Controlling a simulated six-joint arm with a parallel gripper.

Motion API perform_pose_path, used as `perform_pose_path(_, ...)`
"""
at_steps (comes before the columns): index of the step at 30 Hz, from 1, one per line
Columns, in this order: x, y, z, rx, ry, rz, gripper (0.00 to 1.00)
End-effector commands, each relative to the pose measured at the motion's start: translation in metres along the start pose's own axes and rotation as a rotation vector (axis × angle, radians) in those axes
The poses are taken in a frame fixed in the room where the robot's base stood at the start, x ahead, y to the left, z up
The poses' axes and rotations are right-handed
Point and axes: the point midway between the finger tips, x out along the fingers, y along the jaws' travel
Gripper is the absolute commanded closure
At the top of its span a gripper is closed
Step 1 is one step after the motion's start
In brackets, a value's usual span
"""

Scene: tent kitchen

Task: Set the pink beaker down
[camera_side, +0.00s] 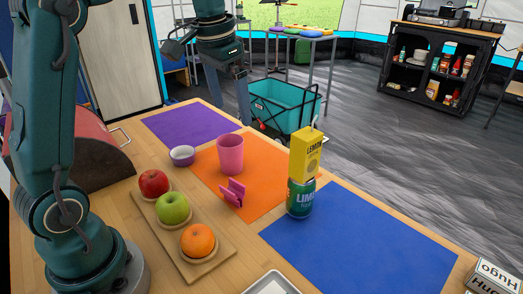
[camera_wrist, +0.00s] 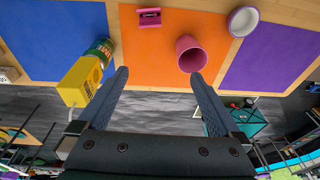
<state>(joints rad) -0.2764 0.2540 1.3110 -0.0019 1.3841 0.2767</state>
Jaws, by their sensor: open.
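The pink beaker (camera_side: 230,157) stands upright on the orange mat (camera_side: 268,205), near the mat's back edge. In the wrist view the beaker (camera_wrist: 184,46) shows its open rim, just beyond the tip of one finger. My gripper (camera_side: 246,120) is above and behind the beaker in the side view. In the wrist view my gripper (camera_wrist: 157,76) has its fingers wide apart, with nothing between them. I cannot tell from these views whether a finger touches the beaker.
A yellow lemon carton (camera_side: 305,155) stands on a green lime can (camera_side: 300,198), right of the beaker. A pink clip-like object (camera_side: 233,192) and a white-purple bowl (camera_side: 182,155) are close by. Fruit sits on a wooden board (camera_side: 210,252). Blue (camera_side: 340,245) and purple (camera_side: 185,122) mats are largely clear.

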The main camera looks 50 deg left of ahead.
Motion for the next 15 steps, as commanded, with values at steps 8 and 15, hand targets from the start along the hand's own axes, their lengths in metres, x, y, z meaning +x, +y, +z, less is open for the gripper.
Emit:
perform_pose_path(8,-0.021,0.051,0.068,0.001,0.144,0.002,0.0)
perform_pose_path(15,-0.006,0.078,0.129,-0.005,0.254,0.028,0.0)
